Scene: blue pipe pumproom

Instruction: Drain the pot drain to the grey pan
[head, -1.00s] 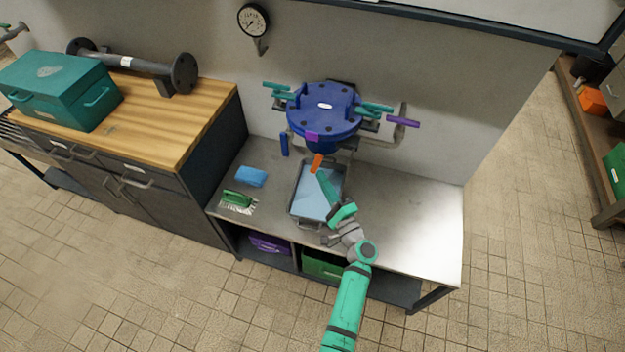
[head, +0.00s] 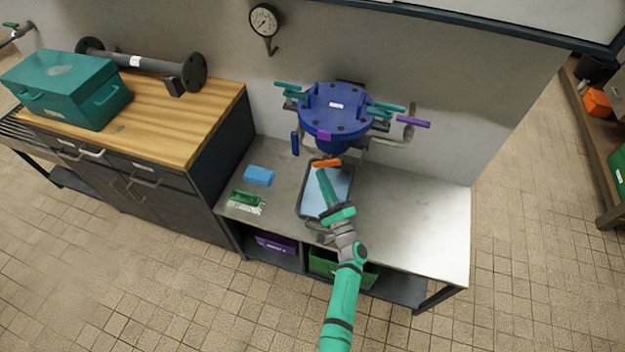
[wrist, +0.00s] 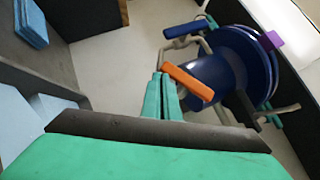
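The pot (head: 336,112) is a closed blue vessel by the back wall. Its orange drain handle (head: 327,163) sticks out low at the front, above the far end of the grey pan (head: 301,202). The pan lies on the bench with a light blue surface inside. My gripper (head: 321,171) reaches over the pan, its teal fingers close together. In the wrist view the fingertips (wrist: 161,76) are beside the left end of the orange handle (wrist: 187,81). I cannot tell whether they touch it. Nothing shows between the fingers.
A blue sponge (head: 258,175) and a green brush (head: 246,199) lie left of the pan. The bench's right side (head: 430,205) is clear. Teal clamp handles and a purple handle (head: 413,123) stick out around the pot. Purple and green crates stand below.

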